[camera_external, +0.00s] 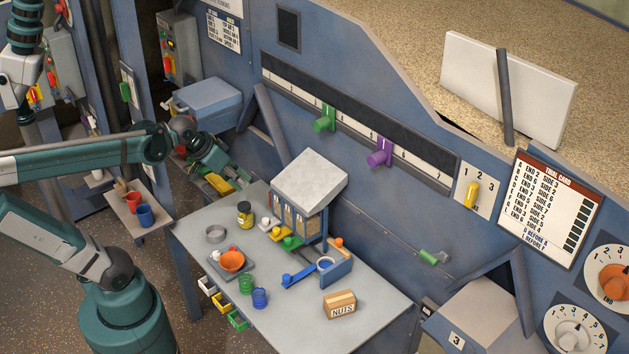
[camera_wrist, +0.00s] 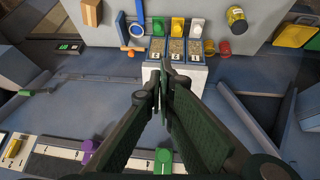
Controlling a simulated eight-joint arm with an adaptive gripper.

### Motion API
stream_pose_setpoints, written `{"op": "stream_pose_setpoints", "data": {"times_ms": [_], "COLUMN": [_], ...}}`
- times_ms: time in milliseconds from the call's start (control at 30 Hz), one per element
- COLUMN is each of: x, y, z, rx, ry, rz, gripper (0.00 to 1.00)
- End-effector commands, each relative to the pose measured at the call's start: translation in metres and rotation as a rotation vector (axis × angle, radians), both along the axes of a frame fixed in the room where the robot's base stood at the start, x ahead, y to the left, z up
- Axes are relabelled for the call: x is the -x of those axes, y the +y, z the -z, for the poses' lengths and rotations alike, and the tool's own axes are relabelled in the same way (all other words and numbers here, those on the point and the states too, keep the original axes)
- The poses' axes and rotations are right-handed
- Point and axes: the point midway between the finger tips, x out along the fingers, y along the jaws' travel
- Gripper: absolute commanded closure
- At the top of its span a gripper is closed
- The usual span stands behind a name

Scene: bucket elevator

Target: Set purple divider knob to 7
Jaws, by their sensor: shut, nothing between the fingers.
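The purple divider knob (camera_external: 379,153) sticks out from the numbered rail (camera_external: 420,168) on the blue wall, right of the green knob (camera_external: 325,119). The rail's digits are too small to read surely. My gripper (camera_external: 222,165) is left of the rail and well away from the purple knob. Its fingers (camera_wrist: 166,66) meet at the tips, shut and empty.
A slanted strut (camera_external: 270,125) stands left of the rail. A yellow 1-2-3 lever (camera_external: 471,194) is at its right.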

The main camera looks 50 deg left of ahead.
Motion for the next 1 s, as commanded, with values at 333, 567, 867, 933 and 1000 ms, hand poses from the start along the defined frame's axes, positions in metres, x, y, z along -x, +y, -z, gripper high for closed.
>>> {"op": "stream_pose_setpoints", "data": {"times_ms": [333, 567, 867, 933, 1000], "x": [-0.051, -0.085, -0.131, -0.142, -0.152], "y": [-0.020, -0.034, -0.052, -0.057, -0.062], "z": [-0.048, -0.075, -0.107, -0.114, -0.121], "rx": [0.054, 0.088, 0.137, 0.147, 0.159], "ry": [0.034, 0.054, 0.082, 0.088, 0.095], "rz": [0.026, 0.045, 0.071, 0.077, 0.084], "gripper": [1.00, 1.00, 1.00, 1.00, 1.00]}}
